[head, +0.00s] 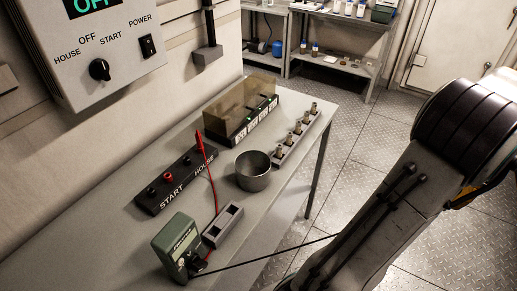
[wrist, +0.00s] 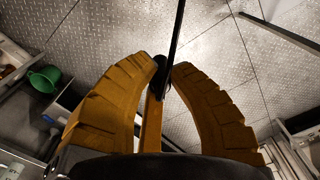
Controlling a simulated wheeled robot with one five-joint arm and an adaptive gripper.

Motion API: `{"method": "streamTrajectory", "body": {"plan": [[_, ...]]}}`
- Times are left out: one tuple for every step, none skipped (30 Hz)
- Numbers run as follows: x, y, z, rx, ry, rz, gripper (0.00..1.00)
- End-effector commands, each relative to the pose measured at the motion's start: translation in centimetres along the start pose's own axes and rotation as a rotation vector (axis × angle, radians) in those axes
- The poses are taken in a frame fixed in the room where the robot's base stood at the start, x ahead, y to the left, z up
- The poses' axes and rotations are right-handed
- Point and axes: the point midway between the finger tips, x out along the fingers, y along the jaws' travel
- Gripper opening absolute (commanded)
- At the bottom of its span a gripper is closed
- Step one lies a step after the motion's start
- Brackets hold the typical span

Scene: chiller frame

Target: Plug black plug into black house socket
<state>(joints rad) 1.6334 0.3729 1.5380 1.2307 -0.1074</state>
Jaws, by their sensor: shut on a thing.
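The black plug (wrist: 160,66) is between the two orange fingers of my gripper (wrist: 165,75) in the wrist view. Its black cable (wrist: 177,30) runs upward there. In the head view the cable (head: 265,258) stretches from the green meter (head: 174,245) to my arm, which hides my gripper and the plug. The socket strip (head: 165,200), marked START and HOUSE, lies on the bench. The black house socket (head: 186,161) appears bare, left of the upright red plug (head: 200,142) at the HOUSE end. My gripper is away from the strip, with floor plates behind it.
A metal cup (head: 253,172) stands right of the strip. A grey two-slot holder (head: 222,225) lies by the meter. A clear-covered box (head: 240,110) and a row of metal fittings (head: 296,137) occupy the far bench. A control panel (head: 95,45) hangs on the wall.

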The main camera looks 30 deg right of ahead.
Motion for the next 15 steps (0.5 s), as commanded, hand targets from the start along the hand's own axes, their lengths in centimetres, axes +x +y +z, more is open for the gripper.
{"method": "streamTrajectory", "body": {"plan": [[0.0,0.0,0.0,0.0,0.001,0.0,0.0],[0.0,0.0,0.0,0.0,0.001,0.0,0.0],[0.0,0.0,0.0,0.0,0.001,0.0,0.0],[0.0,0.0,0.0,0.0,0.001,0.0,0.0],[0.0,0.0,0.0,0.0,0.001,0.0,0.0],[0.0,0.0,0.0,0.0,0.001,0.0,0.0],[0.0,0.0,0.0,0.0,0.0,0.0,0.0],[-0.1,0.0,0.0,0.0,0.0,0.0,0.0],[-0.2,0.0,0.0,0.0,0.0,0.0,0.0],[-0.3,0.0,0.0,0.0,0.0,0.0,0.0],[-0.5,0.0,0.0,0.0,-0.001,0.0,0.0],[-0.8,0.0,0.0,-0.001,-0.001,0.0,0.0],[-1.1,0.0,0.0,-0.001,-0.002,0.0,0.0],[-1.3,0.0,0.0,-0.001,-0.002,0.0,0.0],[-1.6,-0.1,0.0,-0.001,-0.003,0.0,0.0]]}}
